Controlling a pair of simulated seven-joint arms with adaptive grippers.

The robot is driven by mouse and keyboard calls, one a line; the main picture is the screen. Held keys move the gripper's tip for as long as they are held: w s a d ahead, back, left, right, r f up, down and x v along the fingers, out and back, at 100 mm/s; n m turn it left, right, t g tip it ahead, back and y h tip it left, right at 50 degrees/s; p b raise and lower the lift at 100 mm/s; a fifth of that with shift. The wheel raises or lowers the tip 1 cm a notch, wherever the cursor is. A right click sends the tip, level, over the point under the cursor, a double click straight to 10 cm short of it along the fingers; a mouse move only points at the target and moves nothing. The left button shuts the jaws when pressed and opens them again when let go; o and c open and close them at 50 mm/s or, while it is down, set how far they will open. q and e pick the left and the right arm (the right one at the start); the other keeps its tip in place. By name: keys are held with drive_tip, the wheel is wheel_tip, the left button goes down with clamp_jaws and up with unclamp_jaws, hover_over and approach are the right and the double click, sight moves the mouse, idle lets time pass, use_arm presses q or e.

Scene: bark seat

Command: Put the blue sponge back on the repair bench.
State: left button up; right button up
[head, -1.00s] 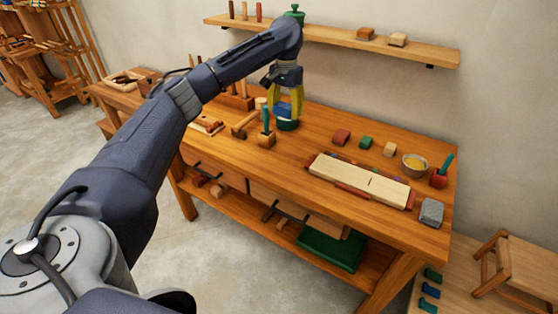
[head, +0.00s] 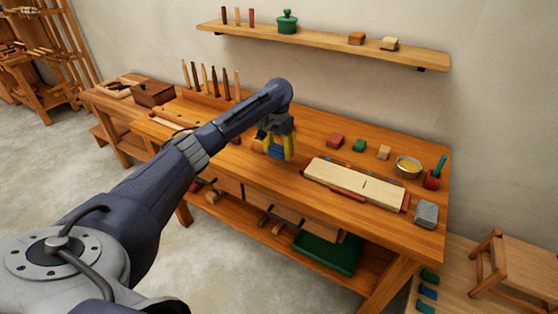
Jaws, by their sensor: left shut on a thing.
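My left gripper (head: 275,151) is at the middle of the repair bench (head: 225,165), with its yellow fingers pointing down. It is shut on a small blue thing, which I take to be the blue sponge (head: 276,153). The fingers partly hide the sponge. I cannot tell whether its underside touches the bench top or hangs just above it. My right gripper is not in view.
A long pale board (head: 352,183) lies right of the gripper. Behind it are a red block (head: 336,139), a green block (head: 359,145) and a bowl (head: 408,166). A grey block (head: 426,213) sits near the right corner. A shelf (head: 330,43) hangs above.

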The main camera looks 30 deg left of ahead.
sight(279, 164)
use_arm(q)
drive_tip(key=shift+f, duration=2.25)
drive_tip(key=shift+f, duration=0.15)
drive_tip(key=o, duration=1)
wheel_tip(279, 164, up, 12)
drive_tip(key=shift+r, duration=0.2)
